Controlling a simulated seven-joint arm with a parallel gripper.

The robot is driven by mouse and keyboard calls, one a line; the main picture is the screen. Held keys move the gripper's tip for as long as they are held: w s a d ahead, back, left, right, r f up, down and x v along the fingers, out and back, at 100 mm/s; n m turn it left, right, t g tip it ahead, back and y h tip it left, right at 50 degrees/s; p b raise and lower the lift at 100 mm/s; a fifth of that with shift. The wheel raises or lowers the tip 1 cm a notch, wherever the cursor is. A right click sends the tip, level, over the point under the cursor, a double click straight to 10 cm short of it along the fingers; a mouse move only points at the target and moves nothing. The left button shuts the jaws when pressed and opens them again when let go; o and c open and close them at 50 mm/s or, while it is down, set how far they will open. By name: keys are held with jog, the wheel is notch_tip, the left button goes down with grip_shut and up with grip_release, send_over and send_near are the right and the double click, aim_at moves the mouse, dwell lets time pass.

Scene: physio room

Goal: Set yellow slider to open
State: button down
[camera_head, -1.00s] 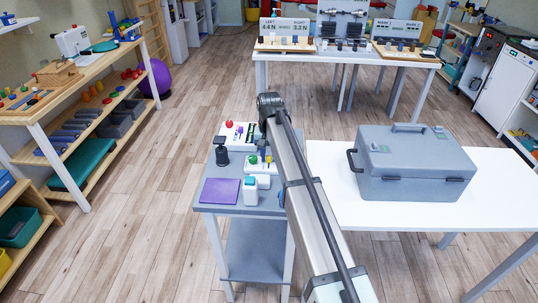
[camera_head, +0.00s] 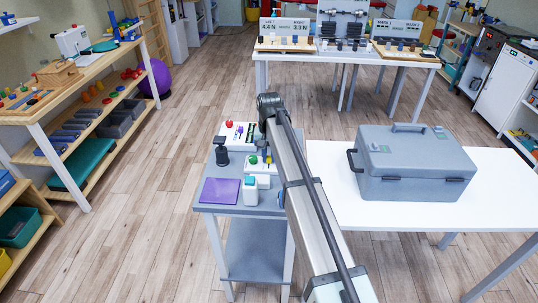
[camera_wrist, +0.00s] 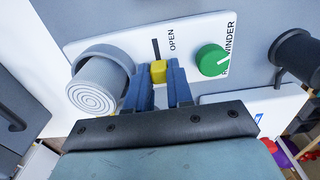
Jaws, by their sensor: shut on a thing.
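The yellow slider (camera_wrist: 158,71) sits on a white panel (camera_wrist: 120,46) in the wrist view. A dark slot (camera_wrist: 155,48) runs from it towards the top of the picture. The word OPEN is printed beside the slot's upper part. The slider is at the lower end of the visible slot; the slot below it is hidden. The two blue fingers of my gripper (camera_wrist: 158,75) are shut on the slider, one on each side. In the head view the slider (camera_head: 268,159) is a small yellow spot beside my arm, and the fingers are largely hidden.
A green knob (camera_wrist: 211,60) marked with partly readable lettering is right of the slider. A grey case (camera_head: 415,165) stands on the white table (camera_head: 380,218).

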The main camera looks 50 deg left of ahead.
aim_at(269, 168)
jog(key=shift+s+d, duration=1.15)
jog(key=shift+d, duration=0.05)
jog(key=c, duration=1.3)
grip_release()
jog(key=shift+s, duration=0.1)
jog(key=shift+a+r, duration=0.1)
jog(key=shift+r, duration=0.4)
notch_tip(269, 168, up, 13)
jog(key=shift+f, duration=0.1)
